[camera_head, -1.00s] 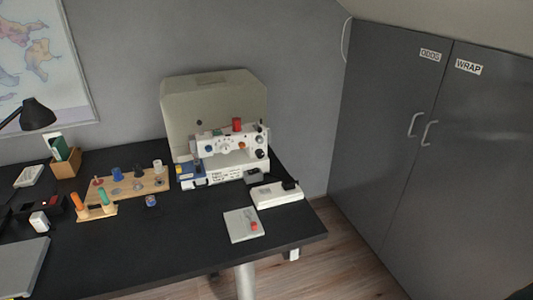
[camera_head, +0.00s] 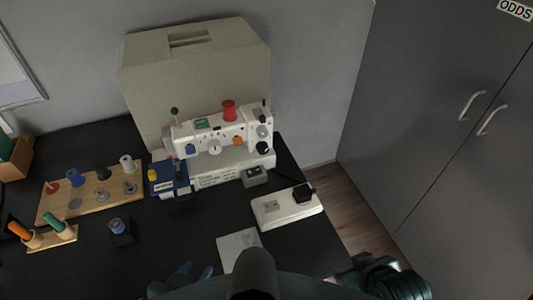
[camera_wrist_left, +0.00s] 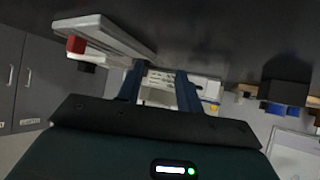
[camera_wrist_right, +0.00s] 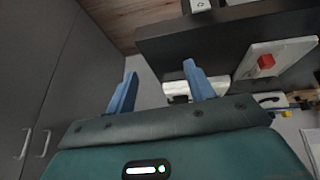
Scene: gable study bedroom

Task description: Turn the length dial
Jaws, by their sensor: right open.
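The white sewing machine (camera_head: 225,163) stands at the back of the black table. Its front carries a blue dial (camera_head: 191,149), a white dial (camera_head: 214,147) and an orange knob (camera_head: 238,140), with black knobs (camera_head: 263,148) at its right end. I cannot read which one is the length dial. My left gripper (camera_head: 196,272) is low in the head view, in front of the machine and apart from it. In the left wrist view its blue fingers (camera_wrist_left: 160,68) are spread and empty, with the machine beyond. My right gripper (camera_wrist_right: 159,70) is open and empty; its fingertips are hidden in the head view.
A beige cover (camera_head: 195,70) stands behind the machine. A white foot pedal (camera_head: 285,208) and a pale plate (camera_head: 238,243) lie at the front right. A wooden spool board (camera_head: 90,194) is left. Grey cupboard doors (camera_head: 430,120) stand to the right.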

